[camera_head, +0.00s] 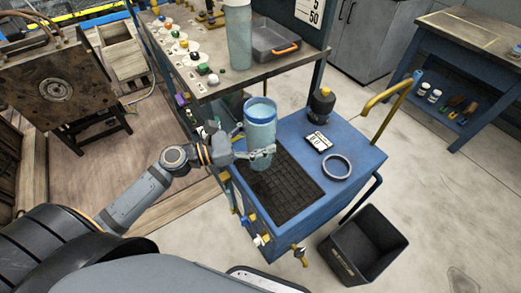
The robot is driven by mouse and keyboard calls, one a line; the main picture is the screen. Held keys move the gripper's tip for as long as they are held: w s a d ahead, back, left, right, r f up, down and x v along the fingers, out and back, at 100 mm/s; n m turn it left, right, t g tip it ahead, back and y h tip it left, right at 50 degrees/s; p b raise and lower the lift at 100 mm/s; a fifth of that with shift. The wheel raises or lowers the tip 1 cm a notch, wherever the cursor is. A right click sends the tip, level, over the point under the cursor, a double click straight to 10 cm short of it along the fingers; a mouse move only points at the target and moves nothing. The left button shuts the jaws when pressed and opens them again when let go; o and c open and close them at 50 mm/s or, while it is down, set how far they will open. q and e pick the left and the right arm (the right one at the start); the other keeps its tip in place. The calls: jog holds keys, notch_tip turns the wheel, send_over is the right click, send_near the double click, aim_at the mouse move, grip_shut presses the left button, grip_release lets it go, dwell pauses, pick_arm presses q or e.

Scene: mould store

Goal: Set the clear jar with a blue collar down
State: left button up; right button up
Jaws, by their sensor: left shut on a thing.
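The clear jar with a blue collar (260,131) is upright in the head view, with pale blue showing through its wall. My left gripper (262,153) reaches in from the left and is shut around the lower part of the jar. The jar is over the far left end of the black ribbed mat (285,190) on the blue cart (338,140). I cannot tell whether its base touches the mat. My right gripper is not in view.
A grey ring (336,167), a small black-and-white card (319,142) and a dark bottle with a yellow band (321,105) are on the cart, right of the mat. A bench with a tall pale cylinder (238,35) and a grey tray (272,42) stands behind. A black bin (363,243) is on the floor.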

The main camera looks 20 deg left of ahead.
pick_arm(q)
jog(key=w+a+f+b, duration=0.2)
jog(key=w+f, duration=0.3)
jog(key=f, duration=0.4)
jog(key=shift+b, duration=0.6)
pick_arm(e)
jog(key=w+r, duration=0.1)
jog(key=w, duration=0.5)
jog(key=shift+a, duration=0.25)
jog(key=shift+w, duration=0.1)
pick_arm(q)
jog(key=o, duration=1.8)
jog(key=shift+s+f, duration=0.1)
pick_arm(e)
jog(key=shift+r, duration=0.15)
